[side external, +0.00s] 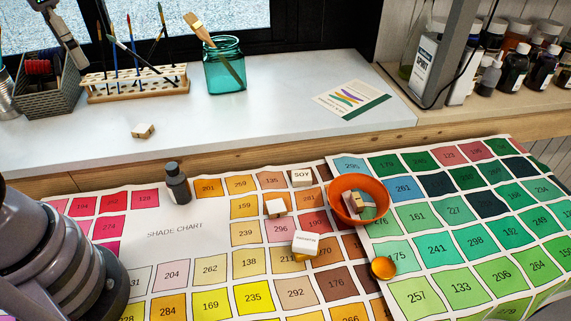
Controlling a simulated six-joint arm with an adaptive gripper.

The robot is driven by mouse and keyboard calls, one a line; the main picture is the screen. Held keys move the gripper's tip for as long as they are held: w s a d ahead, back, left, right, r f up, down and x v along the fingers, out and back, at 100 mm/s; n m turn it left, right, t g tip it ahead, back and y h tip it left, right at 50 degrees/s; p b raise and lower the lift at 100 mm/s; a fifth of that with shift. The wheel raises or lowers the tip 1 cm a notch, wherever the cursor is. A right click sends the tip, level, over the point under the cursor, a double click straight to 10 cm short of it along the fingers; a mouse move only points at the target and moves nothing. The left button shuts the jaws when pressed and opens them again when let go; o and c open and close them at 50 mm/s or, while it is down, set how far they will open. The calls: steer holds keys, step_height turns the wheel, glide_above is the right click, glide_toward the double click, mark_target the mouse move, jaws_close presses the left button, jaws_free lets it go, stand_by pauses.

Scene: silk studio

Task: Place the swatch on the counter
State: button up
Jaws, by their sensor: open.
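Several small white-topped wooden blocks are in view, and I cannot tell which is the swatch. One block (143,131) sits on the white counter (270,115), left of its middle. A block marked SOY (302,177), a plain block (276,208) and another lettered block (306,242) are on the shade chart (175,230). One more block (354,202) lies tilted in the orange bowl (372,187). My gripper (77,62) is at the top left, above the back of the counter, partly cut by the frame edge. It is open and apart from all the blocks.
A brush rack (135,88), grey basket (50,92) and teal jar (225,68) stand at the counter's back. A printed card (350,99) lies at its right. A dark bottle (177,183) and small amber dish (383,268) are on the charts. The counter's middle is clear.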

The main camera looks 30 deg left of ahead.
steer(key=s+d+r+n+t+h, duration=0.1)
steer(key=s+d+n+t, duration=0.1)
steer(key=s, duration=0.4)
steer(key=shift+d+t+h, duration=0.35)
steer(key=shift+t+h, duration=0.05)
steer(key=shift+t, duration=0.4)
